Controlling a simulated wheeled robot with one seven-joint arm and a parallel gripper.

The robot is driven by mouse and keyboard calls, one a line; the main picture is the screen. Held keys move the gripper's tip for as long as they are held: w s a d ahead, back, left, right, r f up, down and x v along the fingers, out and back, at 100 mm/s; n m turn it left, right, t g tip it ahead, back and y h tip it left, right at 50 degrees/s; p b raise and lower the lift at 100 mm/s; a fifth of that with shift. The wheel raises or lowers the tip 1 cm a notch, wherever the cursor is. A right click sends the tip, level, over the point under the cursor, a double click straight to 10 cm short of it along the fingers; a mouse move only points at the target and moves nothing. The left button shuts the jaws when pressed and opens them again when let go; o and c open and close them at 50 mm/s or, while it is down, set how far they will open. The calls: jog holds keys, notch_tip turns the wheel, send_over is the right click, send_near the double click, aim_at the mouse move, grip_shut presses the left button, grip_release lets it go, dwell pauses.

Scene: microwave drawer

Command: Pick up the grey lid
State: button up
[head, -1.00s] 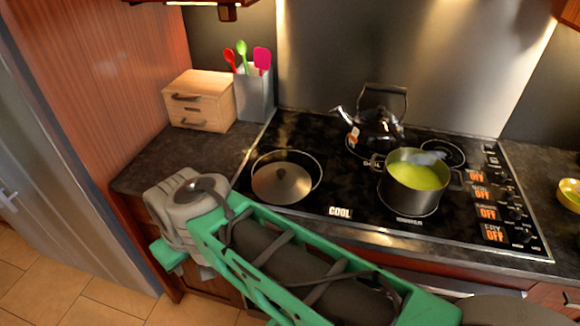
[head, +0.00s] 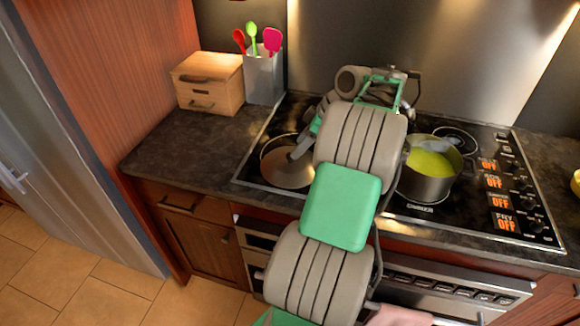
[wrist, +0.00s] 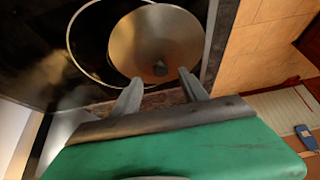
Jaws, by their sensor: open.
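The grey lid (head: 286,175) is a round metal disc with a small dark knob. It lies on the front left burner of the black stovetop, and my arm hides part of it in the head view. In the wrist view the lid (wrist: 155,38) is just beyond my fingers, with its knob in line with the gap between them. My gripper (wrist: 160,77) is open and empty, with its two fingertips apart and close to the lid's near edge. I cannot tell whether they touch it.
A pot (head: 428,180) of green soup stands right of my arm on the stovetop (head: 470,215). A wooden box (head: 208,82) and a utensil holder (head: 264,78) stand at the back left. The counter (head: 175,142) left of the stove is clear.

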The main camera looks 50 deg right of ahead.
aim_at(291, 161)
jog(key=x, duration=0.4)
jog(key=shift+w+a+f, duration=0.1)
jog(key=shift+w+a, duration=0.05)
grip_shut()
dwell(1.2)
